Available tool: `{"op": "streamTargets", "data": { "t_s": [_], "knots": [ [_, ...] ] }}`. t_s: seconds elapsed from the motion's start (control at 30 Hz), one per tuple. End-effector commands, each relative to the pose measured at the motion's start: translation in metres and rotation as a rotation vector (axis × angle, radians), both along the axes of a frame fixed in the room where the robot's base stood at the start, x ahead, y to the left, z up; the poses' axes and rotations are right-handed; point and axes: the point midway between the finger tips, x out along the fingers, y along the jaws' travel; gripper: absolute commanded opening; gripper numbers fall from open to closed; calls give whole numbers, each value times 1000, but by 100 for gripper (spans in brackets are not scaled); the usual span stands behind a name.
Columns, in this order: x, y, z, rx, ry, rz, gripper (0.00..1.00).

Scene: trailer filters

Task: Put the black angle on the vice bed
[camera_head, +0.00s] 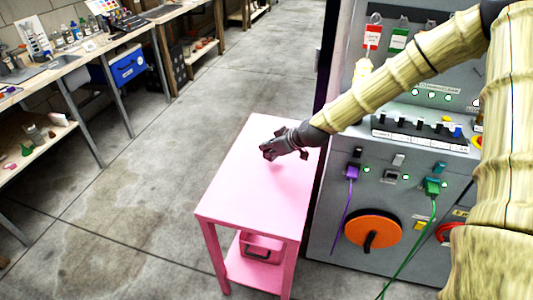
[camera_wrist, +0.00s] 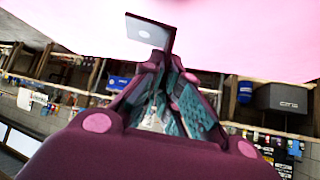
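The black angle (camera_wrist: 147,31) shows in the wrist view as a dark L-shaped piece with a pale round hole in its broad face. Its narrow edge reaches in between my fingertips. My gripper (camera_wrist: 164,61) has its fingers drawn together and appears shut on that edge. In the head view my gripper (camera_head: 268,151) is low over the far part of the pink table (camera_head: 235,205); the angle cannot be told apart from the dark fingers there. I cannot make out a vice bed in either view.
A grey machine panel (camera_head: 340,215) with switches, cables and an orange disc (camera_head: 372,229) stands close on the right. A pink bin (camera_head: 262,248) sits on the table's lower shelf. A cluttered workbench (camera_head: 60,68) is at left. The pink tabletop is otherwise clear.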

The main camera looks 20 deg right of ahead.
Motion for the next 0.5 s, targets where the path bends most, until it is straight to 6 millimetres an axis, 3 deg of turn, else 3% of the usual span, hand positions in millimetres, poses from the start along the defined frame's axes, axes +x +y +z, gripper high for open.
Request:
{"op": "streamTargets", "data": {
  "t_s": [0.23, 0.5],
  "knots": [
    [17, -2, -1, 1, -1, -1, 0],
    [16, -1, -29, 2, 1, -1, 0]
  ]
}}
